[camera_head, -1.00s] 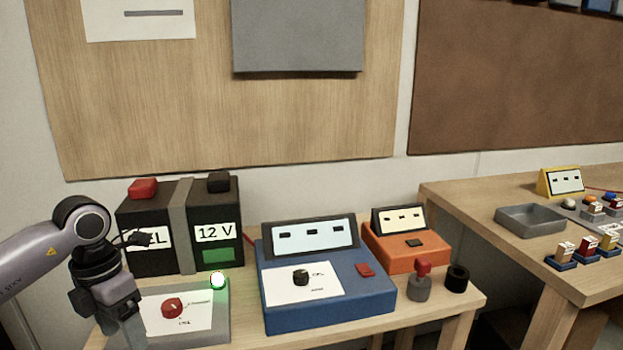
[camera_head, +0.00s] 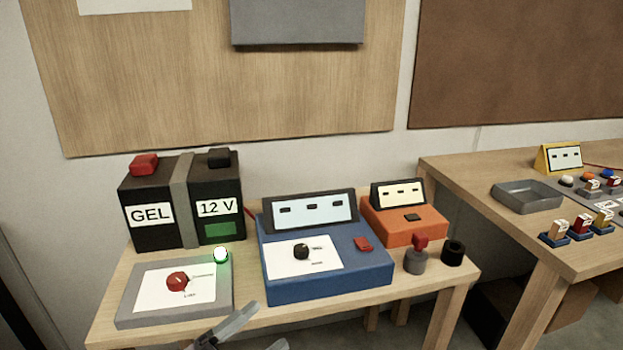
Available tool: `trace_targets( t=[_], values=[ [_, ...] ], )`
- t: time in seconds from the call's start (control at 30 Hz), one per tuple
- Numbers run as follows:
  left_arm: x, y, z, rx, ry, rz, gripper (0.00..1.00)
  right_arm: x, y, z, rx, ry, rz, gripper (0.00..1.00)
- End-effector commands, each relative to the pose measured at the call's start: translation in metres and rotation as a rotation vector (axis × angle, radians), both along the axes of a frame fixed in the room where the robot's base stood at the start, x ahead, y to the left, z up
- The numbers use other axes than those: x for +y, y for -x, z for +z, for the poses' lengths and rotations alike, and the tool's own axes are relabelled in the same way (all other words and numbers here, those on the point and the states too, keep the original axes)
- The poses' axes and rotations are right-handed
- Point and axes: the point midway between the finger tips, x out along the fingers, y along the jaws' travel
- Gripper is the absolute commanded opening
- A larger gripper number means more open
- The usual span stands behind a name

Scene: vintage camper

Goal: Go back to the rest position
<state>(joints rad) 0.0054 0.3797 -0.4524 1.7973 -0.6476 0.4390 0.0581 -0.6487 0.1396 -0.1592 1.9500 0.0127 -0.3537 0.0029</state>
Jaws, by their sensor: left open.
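My left gripper (camera_head: 266,326) shows at the bottom edge, left of centre, in front of the small table. Its two grey fingers are spread and nothing is between them; the rest of the arm is out of view. A grey panel (camera_head: 126,308) with a red rotary knob (camera_head: 178,282) lies on the table just beyond it to the left. A green lamp (camera_head: 221,254) glows at the panel's back right corner. My right gripper is not in view.
A black GEL 12 V battery (camera_head: 155,232) stands behind the panel. A blue device (camera_head: 330,285) and an orange device (camera_head: 403,232) stand to the right, with a red-topped switch (camera_head: 416,262). A second table (camera_head: 480,205) on the right carries a grey tray (camera_head: 527,196).

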Motion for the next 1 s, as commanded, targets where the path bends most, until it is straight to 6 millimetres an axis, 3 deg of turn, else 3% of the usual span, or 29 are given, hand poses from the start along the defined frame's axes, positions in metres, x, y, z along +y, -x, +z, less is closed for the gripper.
trace_targets(
  t=[0.13, 0.23, 0.4, 0.5, 0.7, 1.0],
  values=[
    [0.040, 0.005, -0.049, 0.336, 0.172, 0.239, 0.70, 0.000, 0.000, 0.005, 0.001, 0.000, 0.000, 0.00],
    [0.067, 0.021, -0.092, 0.575, 0.264, 0.390, 0.70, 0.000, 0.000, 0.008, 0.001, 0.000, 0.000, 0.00],
    [0.103, 0.074, -0.164, 0.958, 0.376, 0.601, 0.70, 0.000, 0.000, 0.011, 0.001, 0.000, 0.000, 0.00],
    [0.115, 0.106, -0.193, 1.125, 0.416, 0.682, 0.70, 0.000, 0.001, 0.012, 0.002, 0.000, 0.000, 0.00],
    [0.122, 0.139, -0.217, 1.278, 0.447, 0.749, 0.70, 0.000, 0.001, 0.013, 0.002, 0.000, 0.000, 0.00],
    [0.123, 0.140, -0.217, 1.280, 0.448, 0.750, 0.70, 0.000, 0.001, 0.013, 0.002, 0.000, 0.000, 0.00]
  ],
)
